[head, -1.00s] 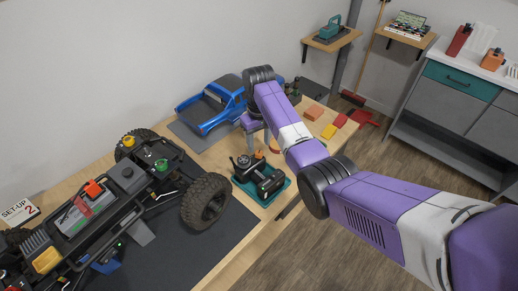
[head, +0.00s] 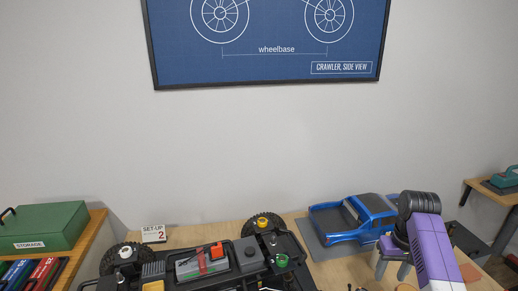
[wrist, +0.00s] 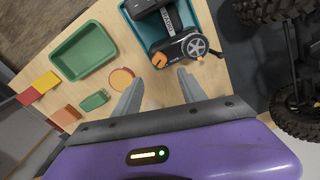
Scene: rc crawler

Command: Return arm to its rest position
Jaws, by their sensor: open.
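My arm is purple with black joints and stands at the lower right of the head view. My gripper (wrist: 160,95) shows in the wrist view with its two grey fingers spread apart and nothing between them. In the head view my gripper (head: 392,262) is partly seen beside the blue truck body. Below the fingers is the wooden table (wrist: 115,25). The black radio transmitter (wrist: 180,35) lies in a teal tray (wrist: 135,38) just beyond the fingertips, apart from them. A round orange-rimmed piece (wrist: 121,78) lies near the left finger.
The crawler chassis (head: 245,255) fills the table's front middle in the head view. The blue truck body (head: 350,220) stands close to my arm. A green storage box (head: 45,228) sits at left. A green tray (wrist: 84,50) and coloured blocks (wrist: 47,82) lie near my gripper.

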